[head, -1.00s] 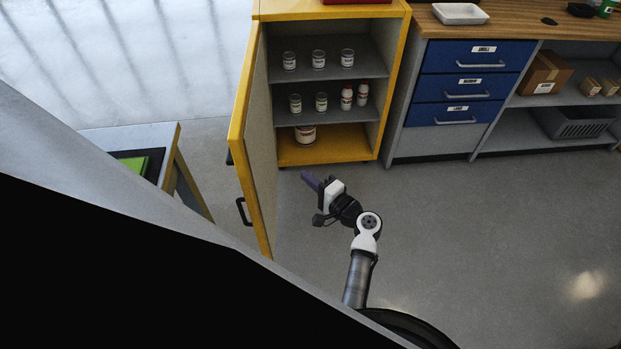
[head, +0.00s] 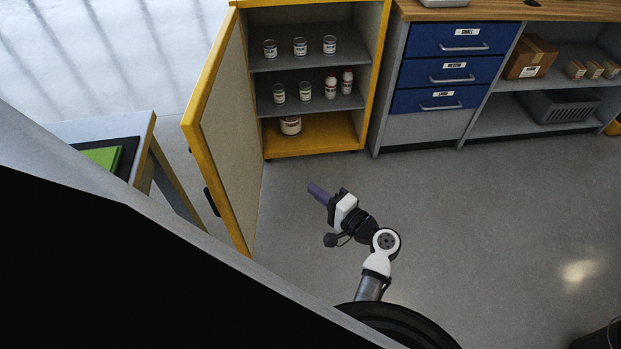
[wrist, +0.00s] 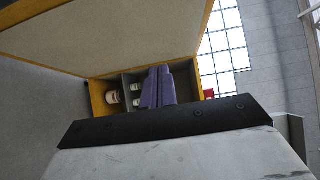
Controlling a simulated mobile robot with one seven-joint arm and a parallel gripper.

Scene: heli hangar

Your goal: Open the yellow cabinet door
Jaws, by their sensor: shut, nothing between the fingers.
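The yellow cabinet (head: 311,139) stands at the top middle of the head view. Its door (head: 231,135) is hinged on the left and stands wide open, its pale inner face toward my gripper. A dark handle (head: 211,201) shows on the door's outer side. My gripper (head: 314,188), with purple fingers, is shut and empty, right of the door and in front of the cabinet, apart from both. In the wrist view the purple fingers (wrist: 157,86) are together, with the door's inner face (wrist: 110,35) above left and the open cabinet (wrist: 99,98) beyond.
Cans and bottles (head: 331,87) stand on the cabinet's shelves. A blue drawer unit (head: 452,71) and open shelves with a grey crate (head: 560,107) are to the right. A table with a green item (head: 103,157) is left of the door.

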